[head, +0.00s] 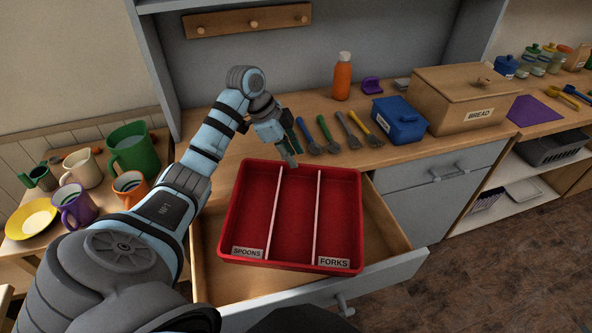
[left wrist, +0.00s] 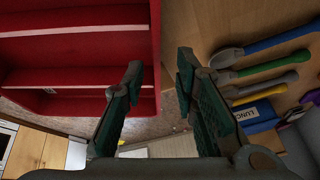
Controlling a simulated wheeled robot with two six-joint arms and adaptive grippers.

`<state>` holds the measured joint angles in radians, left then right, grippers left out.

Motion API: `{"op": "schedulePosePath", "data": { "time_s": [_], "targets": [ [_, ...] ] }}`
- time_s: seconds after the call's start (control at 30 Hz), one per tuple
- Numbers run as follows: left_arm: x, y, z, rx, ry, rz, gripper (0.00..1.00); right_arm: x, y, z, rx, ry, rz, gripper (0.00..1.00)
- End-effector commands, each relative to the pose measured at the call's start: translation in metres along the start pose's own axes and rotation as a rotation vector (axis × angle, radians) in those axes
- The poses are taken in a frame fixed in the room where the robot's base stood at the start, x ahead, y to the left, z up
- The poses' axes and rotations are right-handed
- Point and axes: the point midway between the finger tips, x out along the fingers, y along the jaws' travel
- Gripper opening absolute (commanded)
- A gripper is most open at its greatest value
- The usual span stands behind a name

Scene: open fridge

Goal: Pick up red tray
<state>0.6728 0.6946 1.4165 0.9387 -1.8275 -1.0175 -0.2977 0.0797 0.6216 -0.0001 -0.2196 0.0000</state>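The red tray (head: 340,220) has white dividers and labels reading SPOONS and FORKS. It sits in or over the open drawer (head: 208,265), tilted slightly in the picture, and looks empty. My left gripper (head: 291,154) is at the tray's back edge, pointing down. In the left wrist view the fingers of my left gripper (left wrist: 160,75) are apart, with the edge of the red tray (left wrist: 90,52) showing between them. I cannot tell whether either finger touches the wall. My right gripper is not in view.
Several utensils with coloured handles (head: 328,130) lie behind the tray. A blue lunch box (head: 400,120), a bread box (head: 455,98) and an orange bottle (head: 342,80) stand on the counter. Mugs (head: 133,150) and a yellow plate (head: 30,218) crowd the left table.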

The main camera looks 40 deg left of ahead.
Motion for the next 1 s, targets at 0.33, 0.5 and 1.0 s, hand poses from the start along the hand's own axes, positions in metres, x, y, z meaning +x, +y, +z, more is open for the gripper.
{"op": "schedulePosePath", "data": {
  "time_s": [0.33,0.5,1.0],
  "targets": [
    [0.045,0.005,-0.003,0.0,0.0,0.0,0.27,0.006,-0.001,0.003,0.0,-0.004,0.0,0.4],
    [0.044,0.005,-0.003,0.0,0.0,0.0,0.15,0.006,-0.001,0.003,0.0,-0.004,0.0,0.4],
    [0.044,0.005,-0.003,0.0,0.001,0.0,0.0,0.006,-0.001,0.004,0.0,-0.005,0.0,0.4]
  ]
}}
